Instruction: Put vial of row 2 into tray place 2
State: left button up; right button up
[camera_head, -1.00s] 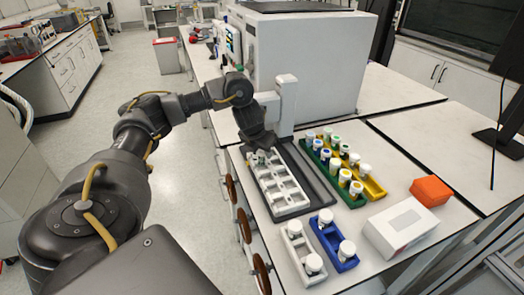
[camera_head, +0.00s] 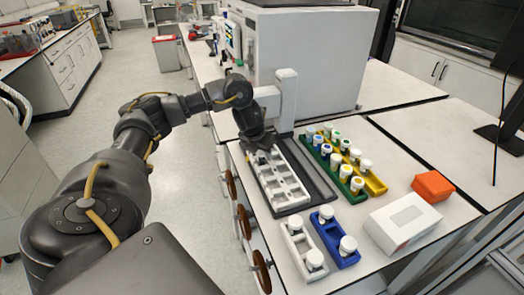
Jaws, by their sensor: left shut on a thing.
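My left gripper (camera_head: 256,148) is over the far end of the white tray (camera_head: 286,203), pointing down. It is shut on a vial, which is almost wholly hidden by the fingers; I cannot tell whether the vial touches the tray. The tray has two columns of square places and lies on a dark grey plate. The places I can see look empty. White-capped vials stand in the green rack (camera_head: 357,202) and the yellow rack (camera_head: 378,189) to the right of the tray. The colours on their caps vary. My right gripper is out of view.
A blue rack (camera_head: 336,247) and a white rack (camera_head: 294,249), with white-capped vials, stand at the near edge. A white box (camera_head: 402,222) and an orange block (camera_head: 433,186) lie to the right. A large white machine (camera_head: 308,65) and a pale upright stand (camera_head: 286,97) are behind the tray.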

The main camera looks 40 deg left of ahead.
pick_arm(q)
jog(key=shift+f, duration=0.25)
jog(key=o, duration=1)
jog(key=shift+d, duration=0.15)
jog(key=shift+o, duration=0.2)
jog(key=shift+s, duration=0.1)
jog(key=p+v, duration=0.4)
jog(key=v, duration=0.6)
jog(key=shift+r, duration=0.45)
